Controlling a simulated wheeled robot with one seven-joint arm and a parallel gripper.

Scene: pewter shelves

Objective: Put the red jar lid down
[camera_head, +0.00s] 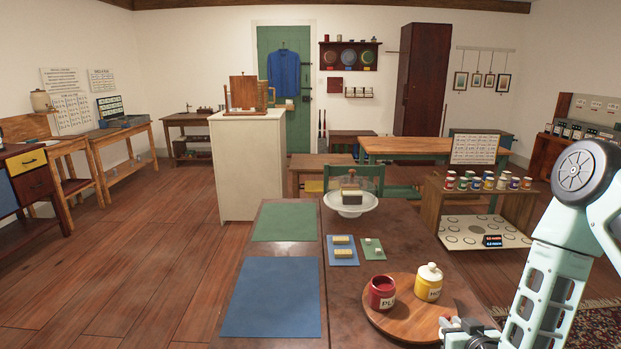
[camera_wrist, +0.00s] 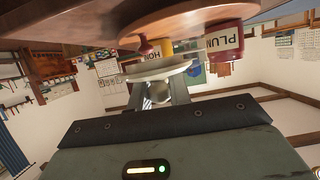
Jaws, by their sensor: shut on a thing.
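My gripper (camera_head: 449,325) is low at the right edge of the round wooden board (camera_head: 402,331), close to the yellow jar. In the wrist view the red jar (camera_wrist: 222,40) is at the upper right.
A blue mat (camera_head: 272,298) and a green mat (camera_head: 284,221) lie bare on the table's left. Small blocks lie on blue and green cards (camera_head: 344,261) behind the board. A white bowl (camera_head: 350,208) holds a block at the far end. A shelf of small jars stands right.

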